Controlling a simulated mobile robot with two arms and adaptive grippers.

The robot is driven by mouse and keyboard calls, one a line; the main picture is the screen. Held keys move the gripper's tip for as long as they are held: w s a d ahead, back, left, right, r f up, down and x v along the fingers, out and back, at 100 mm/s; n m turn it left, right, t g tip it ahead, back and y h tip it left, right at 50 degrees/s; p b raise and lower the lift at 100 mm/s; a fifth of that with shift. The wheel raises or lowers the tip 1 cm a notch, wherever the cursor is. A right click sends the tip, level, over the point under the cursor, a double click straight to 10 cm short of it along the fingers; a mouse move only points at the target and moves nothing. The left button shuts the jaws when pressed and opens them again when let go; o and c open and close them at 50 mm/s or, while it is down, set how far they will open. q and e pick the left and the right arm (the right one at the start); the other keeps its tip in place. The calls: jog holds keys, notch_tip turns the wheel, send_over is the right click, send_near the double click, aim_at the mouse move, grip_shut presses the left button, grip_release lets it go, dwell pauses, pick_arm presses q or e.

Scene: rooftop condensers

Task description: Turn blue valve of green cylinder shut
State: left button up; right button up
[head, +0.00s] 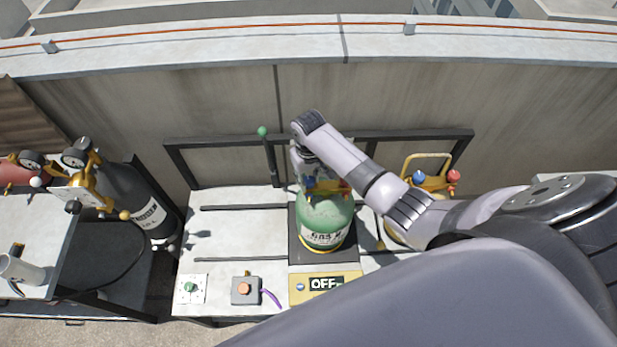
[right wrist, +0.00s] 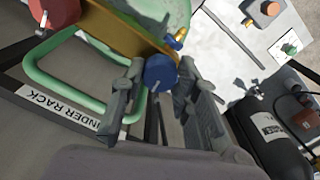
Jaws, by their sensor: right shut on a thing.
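The green cylinder (head: 324,218) stands upright on a scale with an "OFF" display at the middle of the bench. Its blue valve (head: 309,183) is near the cylinder top, mostly covered by my gripper in the head view. The right wrist view shows the round blue valve (right wrist: 161,73) between my fingers, with a brass body (right wrist: 115,28) and a red valve (right wrist: 60,12) beside it. My right gripper (head: 308,168) reaches down from above and is shut on the blue valve. My left gripper is not in view.
A yellow-handled cylinder top with blue and red valves (head: 436,179) stands to the right, partly behind my arm. A dark cylinder (head: 137,200) and brass gauges (head: 80,180) are at the left. A green-knobbed lever (head: 262,131) stands behind the bench. The front left has a switch box (head: 245,291).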

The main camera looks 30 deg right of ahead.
aim_at(309, 180)
jog(key=shift+w+m, duration=0.1)
jog(key=shift+m, duration=0.6)
jog(key=shift+r+m, duration=0.1)
jog(key=shift+m, duration=0.2)
jog(key=o, duration=1.2)
jog(key=shift+c, duration=0.2)
notch_tip(309, 180, up, 12)
